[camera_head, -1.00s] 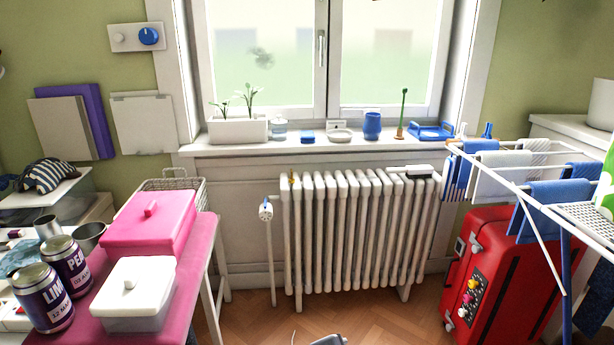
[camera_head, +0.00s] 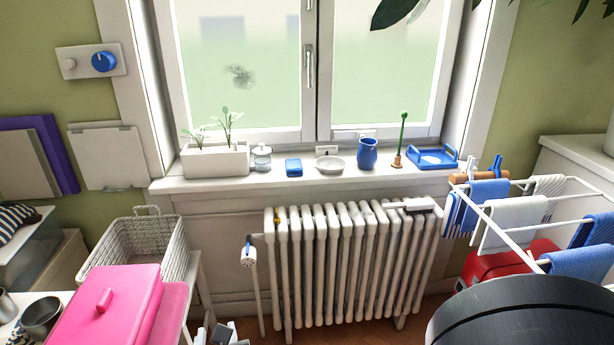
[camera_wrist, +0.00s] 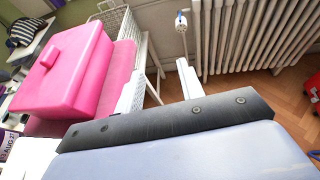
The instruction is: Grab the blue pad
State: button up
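The blue pad (camera_head: 293,167) is a small flat block lying on the white windowsill (camera_head: 280,182). It lies between a small glass jar (camera_head: 262,158) and a white dish (camera_head: 329,165). The wrist view does not show the pad. My gripper (camera_head: 222,333) shows in part at the bottom edge of the head view, low in front of the radiator and well below the sill. In the wrist view my gripper (camera_wrist: 161,82) has its two pale fingers apart with nothing between them.
A radiator (camera_head: 345,265) stands under the sill. A blue cup (camera_head: 367,153), a blue tray (camera_head: 433,158) and a white planter (camera_head: 215,160) share the sill. A pink box (camera_head: 110,315) and a wire basket (camera_head: 135,250) are at left. A drying rack (camera_head: 510,225) stands at right.

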aim_at(294, 168)
jog(key=i+z, duration=0.15)
jog(key=i, duration=0.8)
jog(key=i+j+z, duration=0.15)
jog(key=i, duration=0.8)
